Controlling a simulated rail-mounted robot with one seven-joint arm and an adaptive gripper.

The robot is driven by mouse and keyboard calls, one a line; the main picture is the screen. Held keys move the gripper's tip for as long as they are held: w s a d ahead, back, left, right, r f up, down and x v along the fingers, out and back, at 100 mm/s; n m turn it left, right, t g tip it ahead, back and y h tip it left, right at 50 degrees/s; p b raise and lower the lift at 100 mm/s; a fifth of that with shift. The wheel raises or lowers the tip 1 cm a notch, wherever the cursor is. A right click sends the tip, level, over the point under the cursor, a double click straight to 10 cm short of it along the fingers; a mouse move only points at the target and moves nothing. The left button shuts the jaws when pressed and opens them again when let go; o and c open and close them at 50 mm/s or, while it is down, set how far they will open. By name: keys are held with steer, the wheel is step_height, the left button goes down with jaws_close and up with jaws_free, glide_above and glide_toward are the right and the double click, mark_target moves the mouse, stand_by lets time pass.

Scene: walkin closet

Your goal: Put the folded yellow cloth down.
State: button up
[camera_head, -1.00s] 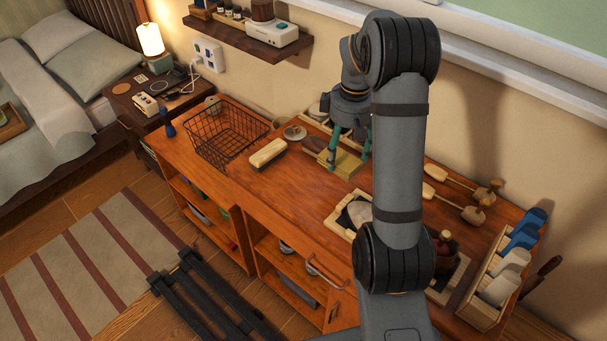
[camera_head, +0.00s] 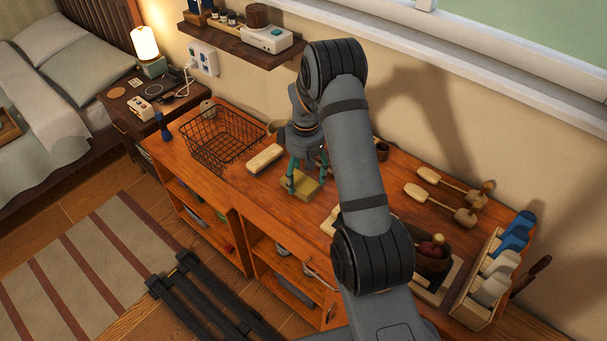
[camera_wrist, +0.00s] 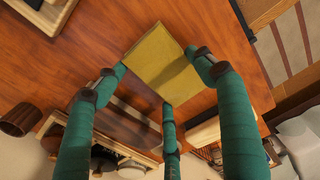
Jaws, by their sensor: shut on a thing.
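The folded yellow cloth (camera_head: 300,187) is a flat square in the head view, over the front middle of the wooden counter top. In the wrist view the cloth (camera_wrist: 165,62) lies between the teal fingers of my gripper (camera_wrist: 160,80), two at its sides and one at its near edge. My gripper (camera_head: 305,174) is shut on the cloth and points down. The cloth is level and very close to the counter top (camera_head: 247,188); I cannot tell whether it touches. My arm hides part of the counter behind it.
A pale wooden block-like brush (camera_head: 265,158) lies just left of the cloth, and a black wire basket (camera_head: 222,138) stands farther left. The counter's front edge is close.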

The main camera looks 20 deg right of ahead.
mark_target(305, 179)
steer(key=shift+f, duration=0.25)
steer(key=o, duration=1)
steer(key=shift+r, duration=0.15)
steer(key=shift+c, duration=0.2)
step_height(305, 179, up, 12)
steer(key=shift+s+r+b, duration=0.15)
steer(key=shift+b, duration=0.15)
steer(key=shift+d, duration=0.1)
